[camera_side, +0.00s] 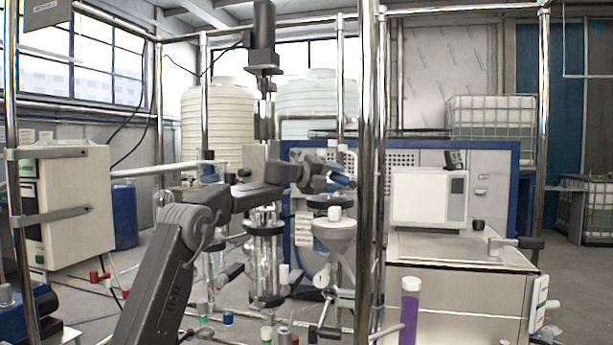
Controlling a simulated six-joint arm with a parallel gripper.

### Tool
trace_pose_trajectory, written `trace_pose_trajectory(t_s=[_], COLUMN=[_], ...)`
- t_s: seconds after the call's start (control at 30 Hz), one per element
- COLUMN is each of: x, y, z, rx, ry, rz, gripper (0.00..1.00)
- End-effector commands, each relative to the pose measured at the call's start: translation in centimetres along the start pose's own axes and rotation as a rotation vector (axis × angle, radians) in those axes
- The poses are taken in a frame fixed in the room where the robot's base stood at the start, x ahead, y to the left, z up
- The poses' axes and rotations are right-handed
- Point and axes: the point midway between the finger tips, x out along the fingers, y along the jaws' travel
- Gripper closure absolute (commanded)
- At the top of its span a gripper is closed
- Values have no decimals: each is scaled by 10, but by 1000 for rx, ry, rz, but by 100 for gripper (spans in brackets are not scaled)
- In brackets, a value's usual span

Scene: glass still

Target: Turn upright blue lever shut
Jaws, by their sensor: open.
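My gripper (333,176) is in the middle of the view, at the end of my dark grey arm, which reaches in from the lower left. It is small here, and its fingers are partly lost against the pipes and glassware behind. A small blue piece (344,181) shows right at the fingertips, beside the chrome post; it looks like the blue lever. I cannot tell whether the fingers touch it or whether it stands fully upright.
Chrome posts (370,120) of the still's frame stand just right of my gripper. A pale funnel-shaped vessel (335,236) hangs below it. Glass columns (265,262) stand below my forearm. Several capped valves sit low in front, with a purple tube (409,312) at right.

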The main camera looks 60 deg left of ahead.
Motion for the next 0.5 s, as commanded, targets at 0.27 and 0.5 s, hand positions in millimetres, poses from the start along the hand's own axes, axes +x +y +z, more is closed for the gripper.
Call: trace_pose_trajectory(t_s=[0.27, 0.5], x=[-64, -100], y=[-1, 0], z=[1, 0], rx=[1, 1], ry=[-4, -2], rz=[0, 0], gripper=[43, 43])
